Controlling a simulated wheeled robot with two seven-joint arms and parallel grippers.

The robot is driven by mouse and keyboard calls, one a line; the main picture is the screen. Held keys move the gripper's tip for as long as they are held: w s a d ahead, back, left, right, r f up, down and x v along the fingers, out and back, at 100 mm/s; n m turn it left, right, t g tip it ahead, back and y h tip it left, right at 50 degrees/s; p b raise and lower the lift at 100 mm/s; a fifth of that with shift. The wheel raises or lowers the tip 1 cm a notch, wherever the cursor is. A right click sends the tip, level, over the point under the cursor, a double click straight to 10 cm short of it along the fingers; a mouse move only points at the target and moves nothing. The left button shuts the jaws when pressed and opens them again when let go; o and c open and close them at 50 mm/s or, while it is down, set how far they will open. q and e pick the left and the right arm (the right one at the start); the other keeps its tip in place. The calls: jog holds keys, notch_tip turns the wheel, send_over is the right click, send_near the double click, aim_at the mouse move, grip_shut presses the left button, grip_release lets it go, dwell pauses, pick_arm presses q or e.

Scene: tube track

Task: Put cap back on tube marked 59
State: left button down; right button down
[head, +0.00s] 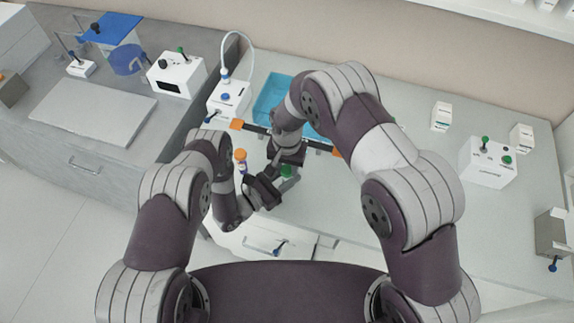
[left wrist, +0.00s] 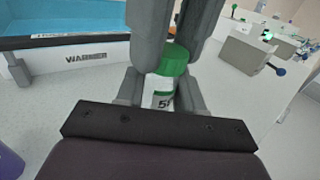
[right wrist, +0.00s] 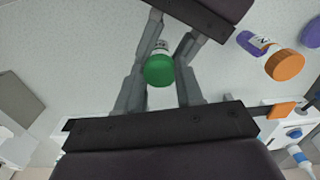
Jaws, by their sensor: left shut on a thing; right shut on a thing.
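A white tube (left wrist: 157,97) with a green cap (left wrist: 170,60) is upright in the left wrist view; its label shows a 5 and part of another digit. My left gripper (left wrist: 160,92) is shut on the tube body. My right gripper (right wrist: 160,72) is shut on the green cap, its fingers on either side of it. The cap is at the top of the tube; whether it is fully seated I cannot tell. In the head view the green cap (head: 286,171) shows between the two grippers, and the tube body is mostly hidden.
An orange-capped tube (head: 240,156) is just left of my grippers; the right wrist view shows this orange cap (right wrist: 284,66) and a purple cap (right wrist: 312,33) nearby. A blue warmer (head: 268,98) stands behind.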

jog(key=c, duration=0.6)
grip_release()
jog(key=shift+c, duration=0.2)
notch_tip(320, 180, up, 12)
pick_arm(q)
jog(key=c, duration=0.6)
grip_release()
